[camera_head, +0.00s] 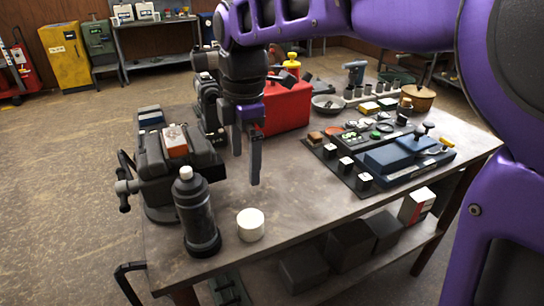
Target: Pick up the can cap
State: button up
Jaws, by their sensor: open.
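My gripper (246,166) is open and empty, pointing down over the table, with its fingers above and behind a short white cylinder (250,225). The white cylinder stands upright near the table's front left edge and looks like a cap, though I cannot tell for sure that it is the can cap. A red can (285,106) with a yellow top (292,66) stands farther back, partly hidden by my gripper. The fingers do not appear to touch the white cylinder.
A dark bottle (197,215) stands left of the white cylinder, with a dark machine (172,155) behind it. Trays of parts and a blue tool (405,152) fill the table's right side. The table's (305,200) front middle is clear.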

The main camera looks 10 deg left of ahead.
jog(key=b, duration=0.2)
send_over(250, 218)
jog(key=shift+n+h, duration=0.3)
jog(key=shift+n, duration=0.1)
jog(key=f, duration=1.1)
jog(key=shift+s+d+f, duration=0.2)
jog(key=shift+s+f, duration=0.05)
jog(key=shift+f, duration=0.05)
jog(key=shift+w+a+f+b, duration=0.15)
jog(key=shift+f+b, duration=0.25)
jog(key=shift+f, duration=1.15)
jog(key=shift+w+f+b, duration=0.1)
jog(key=shift+f+b, duration=0.25)
jog(key=shift+f, duration=1.2)
